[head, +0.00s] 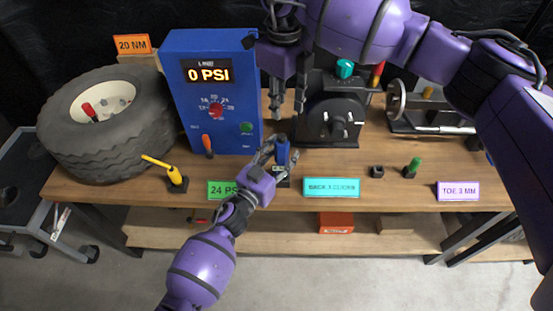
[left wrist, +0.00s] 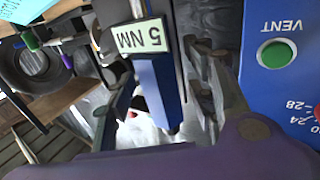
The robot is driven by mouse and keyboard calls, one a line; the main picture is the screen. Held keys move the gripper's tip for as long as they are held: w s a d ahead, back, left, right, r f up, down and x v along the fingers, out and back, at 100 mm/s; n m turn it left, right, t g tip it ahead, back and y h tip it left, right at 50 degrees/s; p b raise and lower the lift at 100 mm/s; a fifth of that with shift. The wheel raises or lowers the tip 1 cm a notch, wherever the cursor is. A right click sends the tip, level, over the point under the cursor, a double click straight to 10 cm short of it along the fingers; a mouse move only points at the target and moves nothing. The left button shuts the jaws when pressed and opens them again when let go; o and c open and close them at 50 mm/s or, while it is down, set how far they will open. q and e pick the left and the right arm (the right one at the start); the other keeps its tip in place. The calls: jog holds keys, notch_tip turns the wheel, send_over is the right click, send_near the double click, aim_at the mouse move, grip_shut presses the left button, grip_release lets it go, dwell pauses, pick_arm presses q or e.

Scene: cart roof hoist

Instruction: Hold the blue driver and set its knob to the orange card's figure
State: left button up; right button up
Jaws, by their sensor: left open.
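The blue driver (head: 282,152) stands upright at the bench's front edge, in a dark holder. In the left wrist view the blue driver (left wrist: 158,85) lies between my fingers, with a label (left wrist: 142,37) reading 5 NM. My left gripper (head: 279,149) is open, its fingers on either side of the driver; I cannot tell whether they touch it. The driver's knob is not clearly seen. The orange card (head: 131,44) at the back left reads 20 NM. My right gripper (head: 288,112) hangs above the bench behind the driver, fingers apart and empty.
A blue gauge box (head: 225,130) reading 0 PSI stands left of the driver, with a tire (head: 55,145) beyond it. A black machine (head: 330,115) stands behind to the right. Along the front are a yellow-handled tool (head: 175,176), a teal card (head: 331,188) and a green-handled tool (head: 413,165).

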aim_at(282, 136)
pick_arm(q)
jog(key=shift+c, duration=0.5)
grip_shut()
dwell(0.9)
pick_arm(e)
jog(key=shift+o, duration=0.7)
jog(key=shift+f, duration=5.15)
